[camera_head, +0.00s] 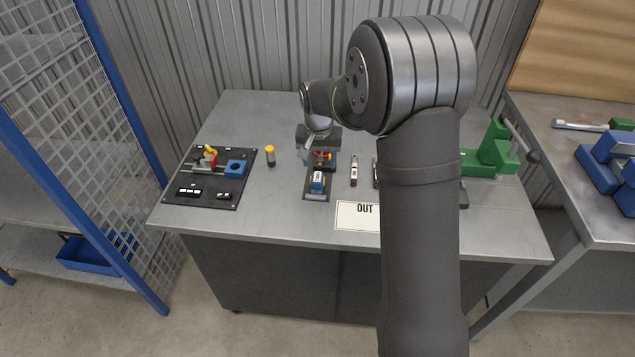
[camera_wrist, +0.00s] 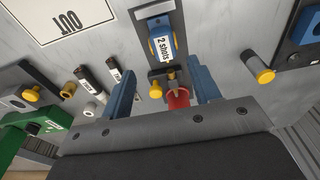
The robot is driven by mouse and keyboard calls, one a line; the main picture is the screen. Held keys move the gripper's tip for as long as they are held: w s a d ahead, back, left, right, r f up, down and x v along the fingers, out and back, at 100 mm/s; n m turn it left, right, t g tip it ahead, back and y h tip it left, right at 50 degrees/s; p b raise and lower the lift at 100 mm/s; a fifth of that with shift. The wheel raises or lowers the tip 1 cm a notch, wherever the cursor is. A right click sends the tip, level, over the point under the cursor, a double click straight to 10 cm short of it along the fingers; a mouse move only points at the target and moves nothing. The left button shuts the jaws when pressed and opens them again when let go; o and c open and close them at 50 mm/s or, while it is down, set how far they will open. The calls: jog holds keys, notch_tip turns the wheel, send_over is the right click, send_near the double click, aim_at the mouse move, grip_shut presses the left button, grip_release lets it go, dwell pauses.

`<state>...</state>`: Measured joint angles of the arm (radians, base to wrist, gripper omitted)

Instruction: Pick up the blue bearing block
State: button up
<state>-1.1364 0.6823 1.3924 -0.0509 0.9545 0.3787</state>
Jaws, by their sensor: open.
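A blue block with a dark round hole (camera_head: 236,168), which looks like the bearing block, sits on the right part of a black panel (camera_head: 228,196) at the left of the bench. In the wrist view a blue block (camera_wrist: 309,28) shows partly at the right edge. My gripper (camera_head: 320,154) is to the right of the panel, above the far end of a small stand with a blue body. In the wrist view my gripper (camera_wrist: 162,86) has its two blue fingers spread, with a red knob (camera_wrist: 177,97) showing between them. No object is held.
The blue body labelled "2 shots" (camera_wrist: 162,45) lies near the fingers. A yellow-capped cylinder (camera_head: 270,155) stands between panel and stand. A red and yellow piece (camera_head: 208,157) rises from the panel. A green vise (camera_head: 492,155) is at right. The bench's front left is clear.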

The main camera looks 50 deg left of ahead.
aim_at(318, 177)
notch_tip(318, 177, down, 3)
jog(key=shift+w+a+f, duration=0.1)
jog(key=shift+w+a, duration=0.05)
jog(key=shift+a+f, duration=0.2)
jog(key=shift+f, duration=1.1)
jog(key=shift+a+f, duration=0.2)
jog(key=shift+f, duration=1.1)
jog(key=shift+r, duration=0.1)
grip_shut()
